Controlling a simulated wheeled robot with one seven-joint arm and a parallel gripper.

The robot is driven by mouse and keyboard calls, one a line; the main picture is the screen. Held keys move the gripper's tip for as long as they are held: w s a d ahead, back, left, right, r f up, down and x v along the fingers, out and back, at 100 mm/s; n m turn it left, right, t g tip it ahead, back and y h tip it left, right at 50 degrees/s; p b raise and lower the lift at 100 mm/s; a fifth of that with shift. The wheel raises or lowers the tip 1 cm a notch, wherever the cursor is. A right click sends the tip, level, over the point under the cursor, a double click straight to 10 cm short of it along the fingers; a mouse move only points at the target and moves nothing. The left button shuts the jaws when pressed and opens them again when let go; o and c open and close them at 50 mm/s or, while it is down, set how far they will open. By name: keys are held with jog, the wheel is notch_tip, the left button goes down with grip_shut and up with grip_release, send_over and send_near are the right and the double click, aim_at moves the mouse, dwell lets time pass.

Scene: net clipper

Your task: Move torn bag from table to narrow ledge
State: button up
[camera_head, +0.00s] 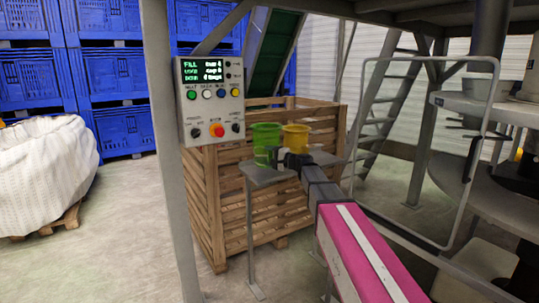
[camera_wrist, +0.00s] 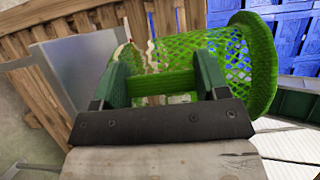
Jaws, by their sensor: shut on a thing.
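A green net bag (camera_head: 265,145), shaped like an open bucket, is at the small grey table (camera_head: 268,178). In the wrist view the green net bag (camera_wrist: 249,60) fills the space ahead of my gripper, with a ragged, pale-edged opening on its left side. My gripper (camera_wrist: 160,70) has a finger on each side of a green strip of the bag and is shut on it. In the head view my gripper (camera_head: 284,158) reaches the bag from the right. I cannot tell whether the bag touches the tabletop. No narrow ledge is clearly identifiable.
A yellow bucket-like container (camera_head: 296,137) is right beside the bag. A slatted wooden crate (camera_head: 207,205) stands behind the table. A control panel (camera_head: 212,100) on a post (camera_head: 170,190) is at left. A metal gate frame (camera_head: 474,160) stands right.

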jog(key=shift+f, duration=1.9)
jog(key=o, duration=1.1)
jog(key=shift+d, duration=0.1)
jog(key=shift+v, duration=3.65)
jog(key=shift+s, duration=0.1)
jog(key=shift+s, duration=0.15)
jog(key=shift+s+d, duration=0.35)
jog(key=shift+s, duration=1.05)
jog(key=shift+s+d, duration=0.35)
jog(key=shift+s, duration=1.05)
jog(key=shift+s+d, duration=0.35)
jog(key=shift+s, duration=1.05)
